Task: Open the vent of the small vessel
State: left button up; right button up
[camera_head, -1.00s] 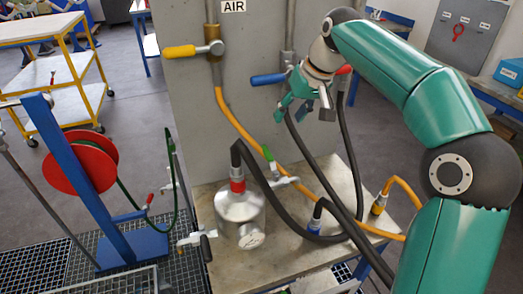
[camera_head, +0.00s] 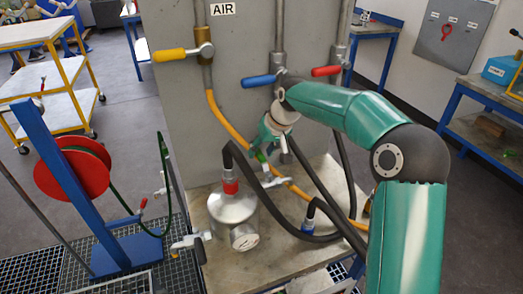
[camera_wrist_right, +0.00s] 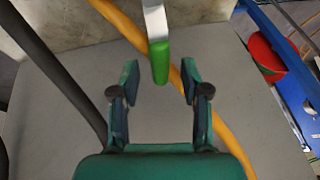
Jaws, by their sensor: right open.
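The small vessel (camera_head: 233,207) is a silver metal can with a red collar and a black hose on top; it stands on the bench plate. A small green-tipped valve handle (camera_head: 260,156) shows just behind its top, beside the orange hose. My right gripper (camera_head: 266,146) is right at that handle and partly hides it. In the right wrist view, the gripper (camera_wrist_right: 159,76) is open, and the green handle (camera_wrist_right: 159,62) on its pale lever lies between the fingers, with a gap on both sides. My left gripper is not in view.
A grey panel (camera_head: 240,120) stands behind, with yellow (camera_head: 170,55), blue (camera_head: 258,81) and red (camera_head: 326,71) valve handles. An orange hose (camera_head: 225,124) and black hoses cross close around the gripper. A red hose reel (camera_head: 72,174) stands at left.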

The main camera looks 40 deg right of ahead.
jog(key=shift+w+f, duration=0.15)
jog(key=shift+f, duration=0.2)
jog(key=shift+c, duration=0.3)
grip_shut()
